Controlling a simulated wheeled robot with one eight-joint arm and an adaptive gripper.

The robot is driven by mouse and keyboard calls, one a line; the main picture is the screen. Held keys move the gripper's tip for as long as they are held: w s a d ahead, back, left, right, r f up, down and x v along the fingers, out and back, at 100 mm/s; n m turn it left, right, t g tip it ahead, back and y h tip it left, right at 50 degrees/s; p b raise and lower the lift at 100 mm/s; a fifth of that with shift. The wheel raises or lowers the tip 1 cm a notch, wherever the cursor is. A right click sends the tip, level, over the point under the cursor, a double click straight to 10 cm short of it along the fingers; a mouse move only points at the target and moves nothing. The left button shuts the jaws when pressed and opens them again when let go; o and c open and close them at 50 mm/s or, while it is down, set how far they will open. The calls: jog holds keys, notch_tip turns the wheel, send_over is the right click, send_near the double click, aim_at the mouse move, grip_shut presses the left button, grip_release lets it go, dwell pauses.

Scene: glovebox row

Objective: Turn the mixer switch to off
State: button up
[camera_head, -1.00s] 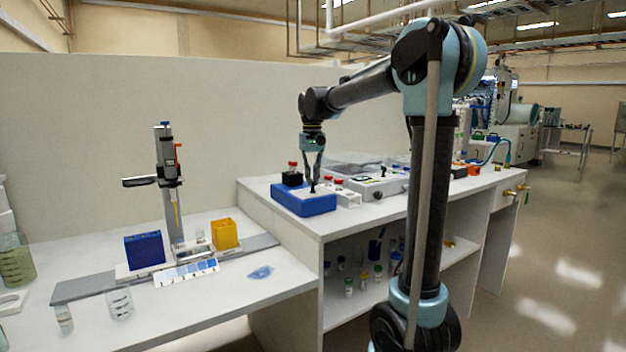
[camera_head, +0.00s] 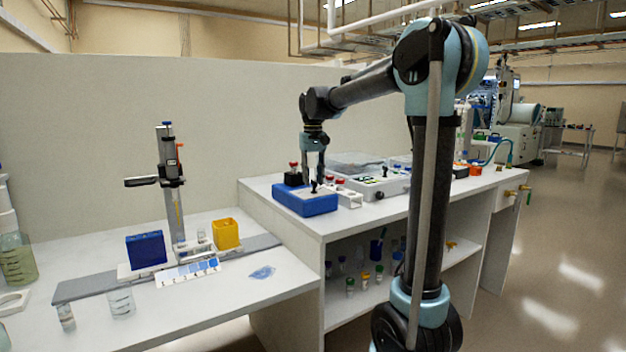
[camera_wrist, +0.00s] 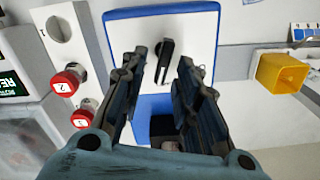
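The mixer is a blue box with a white top (camera_head: 304,199) at the near left corner of the raised bench; it also shows in the wrist view (camera_wrist: 192,25). Its switch is a black lever (camera_wrist: 165,62) on the white top, also visible in the head view (camera_head: 314,187). My gripper (camera_wrist: 158,64) is open and empty above the mixer, with its fingertips on either side of the lever in the wrist view. I cannot tell whether a finger touches it. In the head view my gripper (camera_head: 313,176) points down over the switch. The switch labels are not readable.
A black holder with a red-capped vial (camera_head: 293,168) stands at the mixer's back. A white numbered rack (camera_wrist: 60,30) with red-capped vials (camera_wrist: 68,78) is beside it. A grey device (camera_head: 380,187) stands further right. The lower bench holds a yellow container (camera_head: 226,233).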

notch_tip(320, 180, up, 12)
dwell(0.8)
jog(key=shift+d+f, duration=0.1)
jog(key=s+d+f+m+t, duration=0.1)
jog(key=s+d+f+m, duration=0.1)
jog(key=s+d+f, duration=1.35)
jog(key=s+d+f+m+t, duration=0.1)
jog(key=s+d+f, duration=0.2)
jog(key=s+f, duration=0.65)
jog(key=s+d+f, duration=0.3)
jog(key=s+f, duration=0.5)
jog(key=f, duration=0.2)
notch_tip(320, 180, up, 40)
jog(key=r+n+g, duration=0.1)
jog(key=n+g, duration=0.1)
jog(key=n, duration=0.1)
send_over(315, 181)
notch_tip(315, 181, down, 18)
jog(key=shift+s+r, duration=0.1)
